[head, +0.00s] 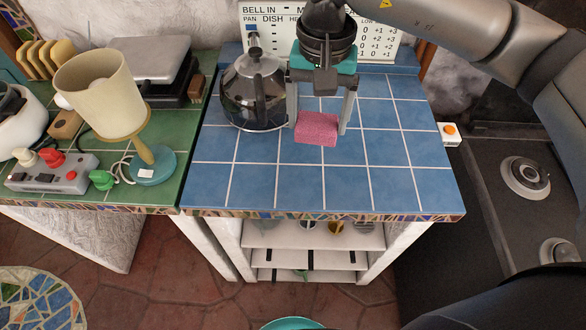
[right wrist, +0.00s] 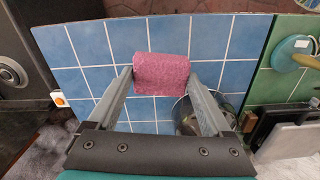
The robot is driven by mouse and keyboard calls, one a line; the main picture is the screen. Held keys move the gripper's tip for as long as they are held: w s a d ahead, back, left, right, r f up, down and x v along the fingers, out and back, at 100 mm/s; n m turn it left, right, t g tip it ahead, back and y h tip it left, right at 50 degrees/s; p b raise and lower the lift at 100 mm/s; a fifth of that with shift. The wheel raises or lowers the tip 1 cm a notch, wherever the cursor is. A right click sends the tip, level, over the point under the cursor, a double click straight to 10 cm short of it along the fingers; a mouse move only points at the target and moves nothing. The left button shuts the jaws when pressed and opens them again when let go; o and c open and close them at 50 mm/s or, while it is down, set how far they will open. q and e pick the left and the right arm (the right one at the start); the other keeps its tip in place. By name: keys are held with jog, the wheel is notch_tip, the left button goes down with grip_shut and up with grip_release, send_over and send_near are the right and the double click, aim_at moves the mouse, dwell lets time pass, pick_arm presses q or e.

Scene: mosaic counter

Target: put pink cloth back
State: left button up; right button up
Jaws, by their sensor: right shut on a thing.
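The pink cloth (head: 317,128) is a small folded, textured block over the blue tiled counter (head: 270,185), right of the kettle. My right gripper (head: 319,127) reaches down from the back, its fingers on either side of the cloth. In the right wrist view the cloth (right wrist: 161,73) sits between the fingertips of the right gripper (right wrist: 160,76), which is shut on it. I cannot tell whether the cloth touches the tiles. My left gripper is not in view.
A dark glass kettle (head: 254,92) stands close beside my right gripper's left finger. A white chart (head: 375,40) leans at the back wall. The front blue tiles are clear. A lamp (head: 104,95) and power strip (head: 52,176) stand on the green counter. A stove (head: 500,215) is right.

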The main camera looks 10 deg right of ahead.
aim_at(302, 116)
jog(key=a+r+m+p, duration=0.1)
jog(key=w+r+m, duration=0.1)
jog(key=shift+w+a+r+p, duration=0.15)
jog(key=shift+a+r+p, duration=0.2)
jog(key=shift+a, duration=0.05)
jog(key=shift+w+a+r+m, duration=0.1)
jog(key=shift+w+r+m, duration=0.05)
jog(key=shift+m, duration=0.15)
jog(key=shift+f, duration=0.3)
notch_tip(302, 116, down, 16)
jog(key=shift+r+p, duration=0.15)
jog(key=shift+p, duration=0.2)
notch_tip(302, 116, down, 4)
jog(key=shift+r, duration=0.15)
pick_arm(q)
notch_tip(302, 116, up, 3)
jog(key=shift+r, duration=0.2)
